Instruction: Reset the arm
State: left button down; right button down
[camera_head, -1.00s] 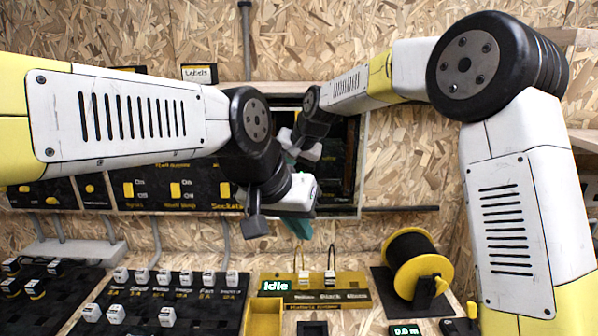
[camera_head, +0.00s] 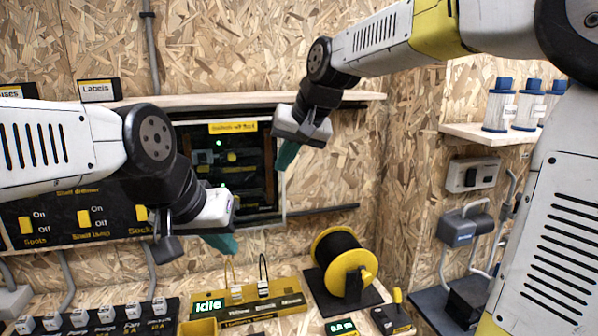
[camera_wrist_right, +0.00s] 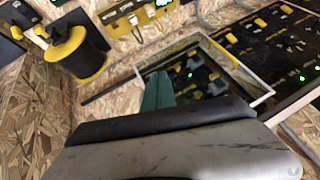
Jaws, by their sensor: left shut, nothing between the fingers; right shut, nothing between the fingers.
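My left gripper (camera_head: 222,243) has teal fingertips and hangs in front of the wall, left of centre in the head view. It is shut and empty, above the bench and the "Idle" station. My right gripper (camera_head: 287,154) is higher and to the right, near the right edge of the open wall cabinet. It is shut and empty, pointing down. In the right wrist view its teal fingers (camera_wrist_right: 157,92) show beside the cabinet frame. The two grippers are apart from each other.
A dark framed cabinet (camera_head: 240,165) with a green light is on the wall behind the arms. A yellow and black spool (camera_head: 345,268) and the "Idle" station (camera_head: 275,305) stand on the bench. A shelf with white and blue canisters (camera_head: 497,105) is at the right.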

jog(key=s+d+f+h, duration=0.1)
jog(key=s+d+f, duration=0.1)
jog(key=s+d, duration=0.4)
jog(key=s+d+f+m, duration=0.1)
jog(key=s+d+f, duration=0.2)
jog(key=s+d, duration=0.4)
jog(key=s+d+f+t+h, duration=0.1)
jog(key=s+d+f, duration=0.2)
jog(key=s+d, duration=0.3)
jog(key=shift+s+d+f+h, duration=0.15)
jog(key=shift+s+d+h, duration=0.15)
jog(key=shift+d, duration=0.3)
